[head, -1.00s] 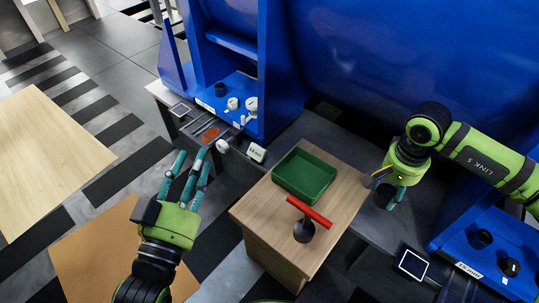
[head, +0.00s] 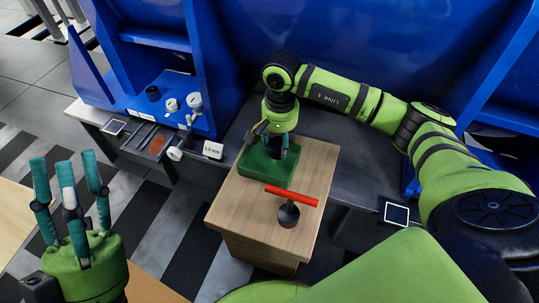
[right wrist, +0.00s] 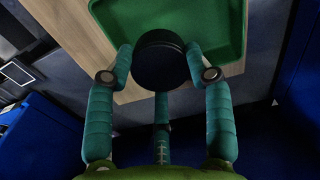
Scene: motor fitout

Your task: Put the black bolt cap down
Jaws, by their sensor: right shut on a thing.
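The black bolt cap (right wrist: 160,58) is round and dark, held between the fingers of my right gripper (head: 277,153), as the right wrist view shows. The green tray (head: 258,168) is on the wooden cabinet top, and my right gripper is over it with the fingers pointing down. In the right wrist view the tray (right wrist: 222,32) shows behind the cap. In the head view the fingers largely hide the cap, and I cannot tell whether it touches the tray floor. My left gripper (head: 66,180) is open and empty at the left, away from the cabinet.
A red-handled tool with a dark round end (head: 289,213) rests on the wooden cabinet (head: 240,210) in front of the tray. A blue fixture (head: 172,100) with white and dark round parts stands at the back left. A small label sign (head: 213,150) is beside the cabinet.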

